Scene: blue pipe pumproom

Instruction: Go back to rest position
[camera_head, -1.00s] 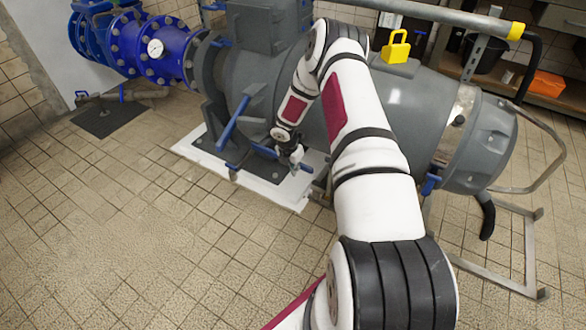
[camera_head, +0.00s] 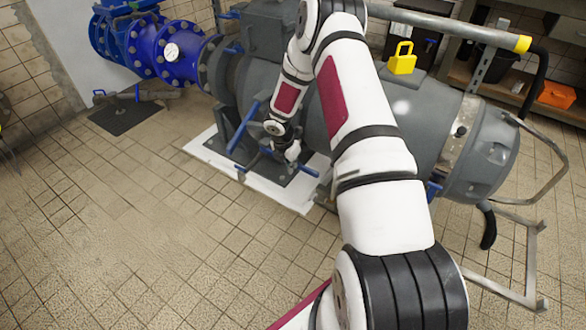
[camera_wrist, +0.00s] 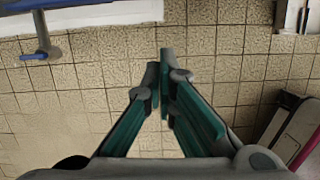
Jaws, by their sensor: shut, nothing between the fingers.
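My gripper (camera_wrist: 161,75) is shut and empty in the wrist view, its green-lined fingers meeting over the tiled floor. In the head view my arm reaches forward to the large grey pump (camera_head: 415,115). The gripper end there is small and partly lost against the pump's base, close to blue-handled valves (camera_head: 245,125), so contact cannot be told. In the wrist view a blue handle on a grey stem (camera_wrist: 42,45) lies at the upper left, apart from the fingers.
The pump stands on a white-edged plinth (camera_head: 270,192). Blue flanged pipes (camera_head: 150,50) with a gauge are at the upper left. A yellow padlock-shaped object (camera_head: 402,62) sits on the pump. A metal frame (camera_head: 530,250) stands at right. Tiled floor (camera_head: 110,220) is open at left.

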